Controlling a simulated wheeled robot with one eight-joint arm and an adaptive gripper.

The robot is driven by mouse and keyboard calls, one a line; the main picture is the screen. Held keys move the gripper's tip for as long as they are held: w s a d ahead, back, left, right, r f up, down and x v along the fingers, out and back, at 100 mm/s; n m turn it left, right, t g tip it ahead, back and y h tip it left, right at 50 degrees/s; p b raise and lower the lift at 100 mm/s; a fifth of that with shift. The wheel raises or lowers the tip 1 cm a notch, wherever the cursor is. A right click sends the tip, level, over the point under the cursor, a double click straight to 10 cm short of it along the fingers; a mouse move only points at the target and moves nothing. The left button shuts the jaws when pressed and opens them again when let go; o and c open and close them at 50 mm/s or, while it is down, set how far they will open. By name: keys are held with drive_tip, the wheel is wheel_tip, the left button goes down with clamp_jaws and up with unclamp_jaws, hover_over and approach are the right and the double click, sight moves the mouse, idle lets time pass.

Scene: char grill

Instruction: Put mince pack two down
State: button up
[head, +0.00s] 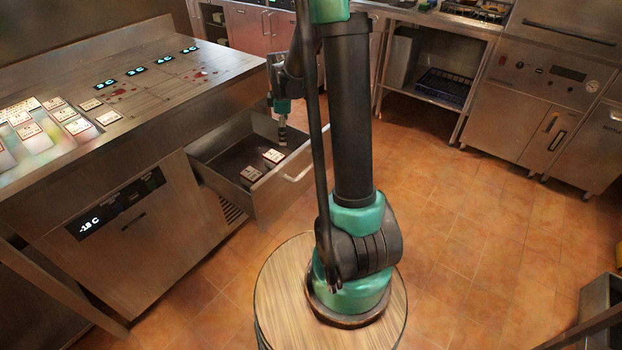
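Two small packs with pale, red-marked labels lie in the open steel drawer (235,150). One pack (273,157) is farther back and the other pack (250,174) is nearer the front left. Their labels are too small to read, so I cannot tell which is mince pack two. My gripper (282,138) points down over the back right of the drawer, above and slightly right of the farther pack. It looks narrow from here, and I cannot tell whether its fingers are open or shut. No pack is clearly visible between them.
The steel counter (150,100) on the left holds several white labelled packs (30,130) at its near left. The drawer's front wall and handle (298,172) stick out over the floor. Tiled floor (470,230) is clear on the right.

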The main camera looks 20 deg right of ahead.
drive_tip(key=s+d+m+t, duration=0.1)
drive_tip(key=s+m+t, duration=0.1)
drive_tip(key=s+m, duration=1.2)
drive_tip(key=s, duration=1.3)
drive_tip(key=shift+d+r+m, duration=0.4)
drive_tip(key=shift+c, duration=0.4)
